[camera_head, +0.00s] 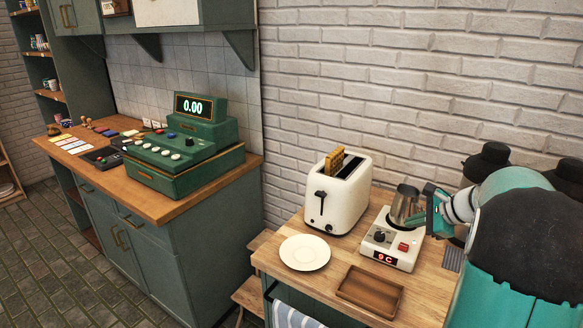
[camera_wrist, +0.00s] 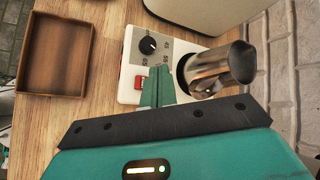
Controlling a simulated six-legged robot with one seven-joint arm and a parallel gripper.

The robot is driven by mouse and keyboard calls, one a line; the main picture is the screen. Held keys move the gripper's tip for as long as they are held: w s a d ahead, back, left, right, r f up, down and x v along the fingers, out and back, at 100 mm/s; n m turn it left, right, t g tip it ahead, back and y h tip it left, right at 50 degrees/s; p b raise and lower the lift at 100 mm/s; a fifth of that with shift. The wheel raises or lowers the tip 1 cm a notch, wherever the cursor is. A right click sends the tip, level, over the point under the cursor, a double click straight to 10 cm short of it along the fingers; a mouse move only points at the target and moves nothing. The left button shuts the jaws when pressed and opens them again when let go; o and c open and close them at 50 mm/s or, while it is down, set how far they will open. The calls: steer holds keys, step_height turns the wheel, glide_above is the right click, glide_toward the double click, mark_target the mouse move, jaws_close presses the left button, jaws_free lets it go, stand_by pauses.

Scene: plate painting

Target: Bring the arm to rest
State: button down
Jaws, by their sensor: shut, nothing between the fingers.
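My gripper (camera_head: 415,219) is at the right of the head view, beside the metal pitcher (camera_head: 404,203). In the wrist view its two teal fingers (camera_wrist: 159,72) are together with nothing between them. They point over the white hot plate (camera_wrist: 130,64), between its knob and the pitcher (camera_wrist: 218,70). The pitcher stands on the hot plate (camera_head: 391,250), which has a red display and a red switch. I cannot tell whether the fingers touch the pitcher.
A white toaster (camera_head: 338,200) with bread in it stands left of the hot plate. A white plate (camera_head: 305,252) and a brown wooden tray (camera_head: 370,291), empty, lie in front. A green cash register (camera_head: 185,150) is on the left counter. The brick wall (camera_head: 420,80) is behind.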

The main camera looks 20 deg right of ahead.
steer(key=s+a+r+n+g, duration=0.1)
steer(key=s+a+r+n, duration=0.15)
steer(key=a, duration=0.45)
steer(key=s+a+r+n+g, duration=0.15)
steer(key=a+n, duration=0.25)
steer(key=a, duration=0.4)
steer(key=s+a+r+n+g, duration=0.1)
steer(key=s+a+r+n, duration=0.2)
steer(key=a, duration=0.4)
steer(key=s+a+f+n+h, duration=0.2)
steer(key=s+a+n+h, duration=0.1)
steer(key=s+a+n, duration=0.8)
steer(key=s+n, duration=0.2)
steer(key=s, duration=0.2)
steer(key=shift+a+f+t+h, duration=0.15)
steer(key=shift+f+t+h, duration=0.1)
steer(key=shift+t+h, duration=0.1)
steer(key=shift+w, duration=0.1)
stand_by(3.8)
